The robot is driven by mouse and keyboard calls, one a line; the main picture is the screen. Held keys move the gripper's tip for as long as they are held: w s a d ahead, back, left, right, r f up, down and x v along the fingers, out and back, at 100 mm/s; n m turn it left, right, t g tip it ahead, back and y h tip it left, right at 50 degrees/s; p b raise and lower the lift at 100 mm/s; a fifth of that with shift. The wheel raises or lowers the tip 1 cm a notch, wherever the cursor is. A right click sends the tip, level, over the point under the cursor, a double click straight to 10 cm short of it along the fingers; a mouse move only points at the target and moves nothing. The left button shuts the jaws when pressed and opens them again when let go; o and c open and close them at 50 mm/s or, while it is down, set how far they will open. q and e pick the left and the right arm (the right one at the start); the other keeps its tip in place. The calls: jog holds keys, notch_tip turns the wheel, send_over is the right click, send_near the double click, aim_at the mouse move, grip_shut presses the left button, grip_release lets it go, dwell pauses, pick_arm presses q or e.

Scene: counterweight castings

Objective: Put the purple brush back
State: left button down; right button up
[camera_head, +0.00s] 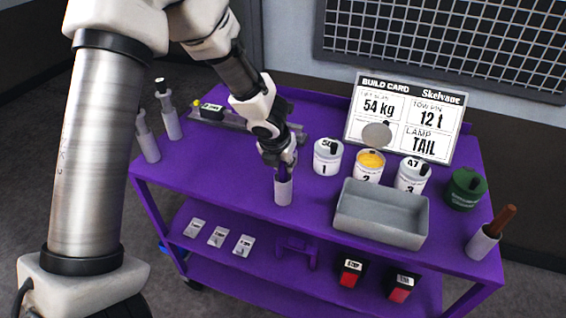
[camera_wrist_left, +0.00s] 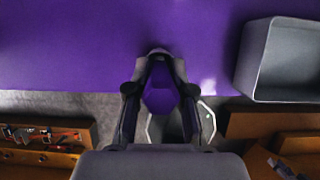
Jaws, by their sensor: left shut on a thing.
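My left gripper (camera_head: 281,158) is shut on the purple brush (camera_head: 284,172), just above a white cylindrical holder (camera_head: 283,192) near the front edge of the purple cart's top. The brush is upright and its lower end meets the holder's mouth; I cannot tell how deep it sits. In the left wrist view the purple brush (camera_wrist_left: 160,96) shows between the two fingers, with a pale rim partly hidden behind it. My right gripper is not in view.
A green can (camera_head: 465,192) and a brown-handled tool in a white holder (camera_head: 481,244) stand right. A build card (camera_head: 437,145) stands at the back.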

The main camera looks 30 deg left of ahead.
pick_arm(q)
jog(key=shift+f+b, duration=0.35)
jog(key=shift+f, duration=0.15)
jog(key=c, duration=0.9)
grip_release()
jog(key=shift+r, duration=0.1)
jog(key=v, duration=1.2)
